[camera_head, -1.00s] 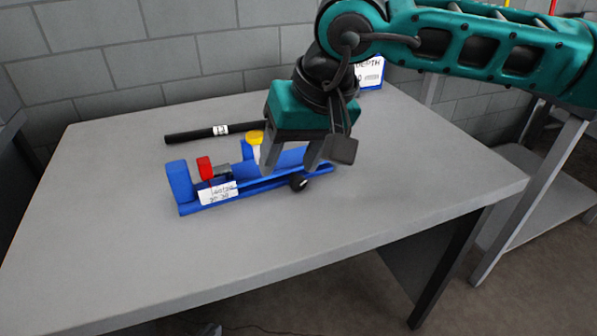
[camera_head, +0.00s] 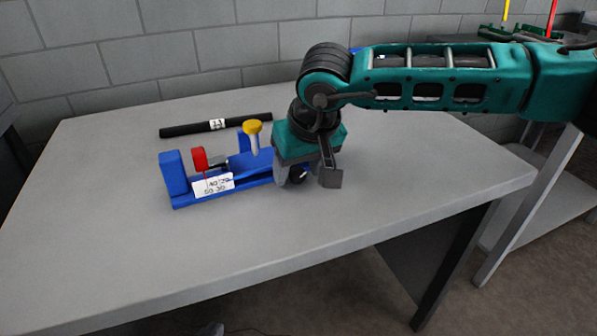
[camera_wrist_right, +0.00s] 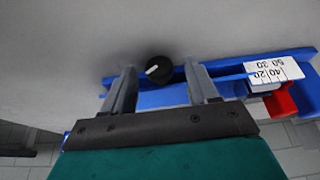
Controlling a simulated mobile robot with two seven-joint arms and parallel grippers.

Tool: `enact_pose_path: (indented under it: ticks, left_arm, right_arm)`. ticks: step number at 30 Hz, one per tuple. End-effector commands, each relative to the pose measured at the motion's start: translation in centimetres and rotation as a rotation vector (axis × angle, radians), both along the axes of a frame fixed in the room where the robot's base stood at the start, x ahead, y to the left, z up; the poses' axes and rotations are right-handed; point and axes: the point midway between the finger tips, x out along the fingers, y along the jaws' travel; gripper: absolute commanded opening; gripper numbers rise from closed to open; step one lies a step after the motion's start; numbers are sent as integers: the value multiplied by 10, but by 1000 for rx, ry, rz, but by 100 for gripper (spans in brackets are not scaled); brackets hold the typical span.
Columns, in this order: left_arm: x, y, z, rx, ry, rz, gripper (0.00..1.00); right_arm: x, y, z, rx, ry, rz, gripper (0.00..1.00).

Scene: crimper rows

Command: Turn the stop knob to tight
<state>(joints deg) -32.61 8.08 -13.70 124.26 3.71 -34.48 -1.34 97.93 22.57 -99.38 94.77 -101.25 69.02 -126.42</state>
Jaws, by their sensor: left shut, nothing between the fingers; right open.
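The stop knob, a small black round knob with a white pointer line (camera_wrist_right: 158,70), sits at the front right end of a blue fixture (camera_head: 176,172) on the table. In the head view the knob is mostly hidden by my right gripper (camera_head: 305,178). In the right wrist view, my right gripper (camera_wrist_right: 160,78) is open, with one finger on each side of the knob. Gaps show between the knob and both fingers, so it is not clamped. The pointer line slants in that view; I cannot read a tight mark. My left gripper is not in view.
The fixture carries a red piece (camera_head: 199,158), a yellow-topped pin (camera_head: 253,128) and a white number label (camera_head: 213,185). A black rod (camera_head: 180,131) lies behind it. The grey table (camera_head: 110,250) is clear in front and to the left; a block wall stands behind.

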Motion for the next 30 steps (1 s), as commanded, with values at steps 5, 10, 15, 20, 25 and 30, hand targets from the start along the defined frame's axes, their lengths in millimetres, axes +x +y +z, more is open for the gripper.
enact_pose_path:
  ticks: [5, 10, 15, 20, 25, 30]
  left_arm:
    - [1, -1, 0, -4, -2, 1, 0]
    - [2, -1, 1, -5, -3, 2, 0]
    - [2, -1, 0, -5, -4, 3, 0]
    - [2, -1, 0, -5, -4, 3, 0]
    - [2, 0, 0, -5, -3, 4, 0]
    - [2, 0, 0, -4, -3, 5, 0]
  right_arm:
    - [2, 1, -5, 0, -1, 0, 59]
    - [2, 1, -5, 0, 0, 0, 59]
    - [2, 1, -5, 0, 0, -1, 44]
    - [2, 1, -5, 0, 0, -1, 29]
    - [2, 1, -5, 1, 0, -1, 13]
    - [2, 1, -5, 4, 2, -1, 3]
